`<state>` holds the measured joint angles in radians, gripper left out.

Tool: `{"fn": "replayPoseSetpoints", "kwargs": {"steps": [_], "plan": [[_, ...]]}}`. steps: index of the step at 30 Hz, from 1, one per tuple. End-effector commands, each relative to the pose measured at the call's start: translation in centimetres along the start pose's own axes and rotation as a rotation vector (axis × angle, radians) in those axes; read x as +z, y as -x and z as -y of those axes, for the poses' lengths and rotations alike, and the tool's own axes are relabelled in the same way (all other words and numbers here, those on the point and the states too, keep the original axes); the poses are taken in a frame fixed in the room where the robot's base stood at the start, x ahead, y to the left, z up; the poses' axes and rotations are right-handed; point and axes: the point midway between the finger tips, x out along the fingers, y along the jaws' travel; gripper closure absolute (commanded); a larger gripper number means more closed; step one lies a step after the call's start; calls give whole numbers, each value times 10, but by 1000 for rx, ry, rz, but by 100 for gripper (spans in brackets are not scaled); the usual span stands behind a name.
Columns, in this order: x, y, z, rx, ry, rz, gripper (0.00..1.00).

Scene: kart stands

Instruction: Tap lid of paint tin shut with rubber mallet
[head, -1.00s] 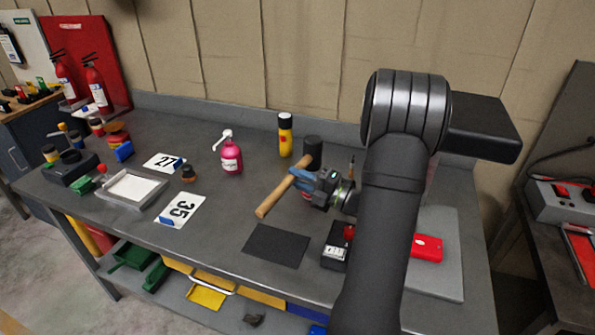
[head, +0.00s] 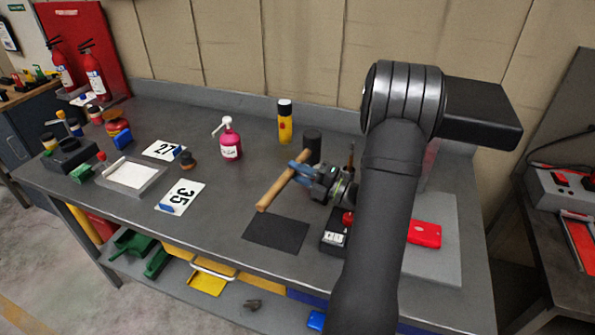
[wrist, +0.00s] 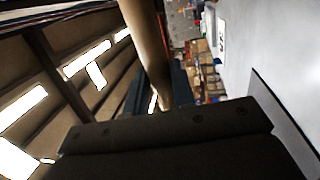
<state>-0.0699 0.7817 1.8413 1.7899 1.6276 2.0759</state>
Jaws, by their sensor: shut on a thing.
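The rubber mallet has a wooden handle (head: 279,189) and a black head (head: 312,146). My gripper (head: 303,172) is shut on the mallet's handle, just below the head, and holds it over the workbench. The handle slants down to the front left. In the wrist view the handle (wrist: 146,45) crosses the upper middle, close to the camera. I cannot make out the paint tin or its lid; my arm and gripper cover part of the bench there.
The grey workbench (head: 225,195) has a black mat (head: 277,233) in front of the mallet. A pink pump bottle (head: 230,143) and a yellow bottle (head: 285,124) stand behind. Number cards, a tray (head: 133,176) and a red case (head: 425,234) lie around. The bench's left middle is fairly open.

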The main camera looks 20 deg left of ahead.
Motion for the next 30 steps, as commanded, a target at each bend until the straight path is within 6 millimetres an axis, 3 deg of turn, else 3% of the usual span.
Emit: {"fn": "replayPoseSetpoints", "kwargs": {"steps": [16,30], "plan": [[0,0,2,0,1,0,100],[0,-5,-32,2,4,-1,100]]}}
